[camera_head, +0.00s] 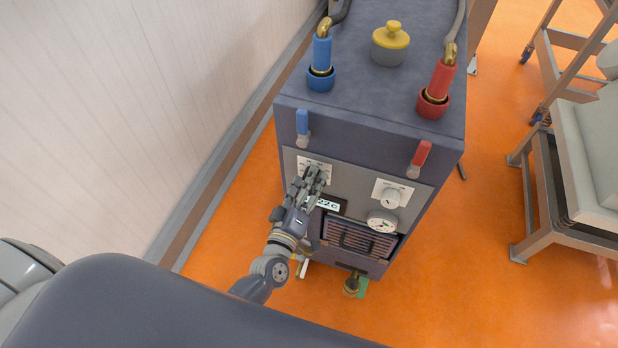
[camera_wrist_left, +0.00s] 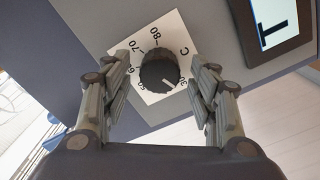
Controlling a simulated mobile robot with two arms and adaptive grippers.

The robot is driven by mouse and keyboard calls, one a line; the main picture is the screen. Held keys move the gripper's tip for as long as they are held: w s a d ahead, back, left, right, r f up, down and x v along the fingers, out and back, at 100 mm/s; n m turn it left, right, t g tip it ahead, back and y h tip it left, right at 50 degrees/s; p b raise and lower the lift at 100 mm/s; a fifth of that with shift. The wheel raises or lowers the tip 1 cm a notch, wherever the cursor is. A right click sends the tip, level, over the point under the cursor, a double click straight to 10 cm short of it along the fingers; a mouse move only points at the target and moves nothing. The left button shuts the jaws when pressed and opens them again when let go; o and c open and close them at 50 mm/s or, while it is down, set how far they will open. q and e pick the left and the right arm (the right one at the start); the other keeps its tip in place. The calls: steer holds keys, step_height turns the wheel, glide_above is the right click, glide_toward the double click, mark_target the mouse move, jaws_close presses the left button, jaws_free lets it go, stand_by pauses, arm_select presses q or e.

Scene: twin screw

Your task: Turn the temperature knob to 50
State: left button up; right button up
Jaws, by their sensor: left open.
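The black temperature knob (camera_wrist_left: 160,70) sits on a white dial plate (camera_wrist_left: 178,30) with marks including 60, 70, 80 and C. In the left wrist view its white pointer line is at the knob's lower right, close to what looks like the 30 mark. My left gripper (camera_wrist_left: 162,88) is open, with one finger on each side of the knob and small gaps between. In the head view my left gripper (camera_head: 314,178) is in front of the machine's left dial plate (camera_head: 305,160) and hides the knob. My right gripper is not in view.
The machine (camera_head: 368,120) has a lit display (camera_head: 329,204), another white knob (camera_head: 391,197), a round gauge (camera_head: 382,222), a blue lever (camera_head: 303,124) and a red lever (camera_head: 420,156). A wall (camera_head: 130,100) stands at the left.

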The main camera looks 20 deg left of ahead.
arm_select(q)
steer(key=shift+w, duration=0.5)
steer(key=c, duration=1.1)
steer(key=shift+o, duration=0.2)
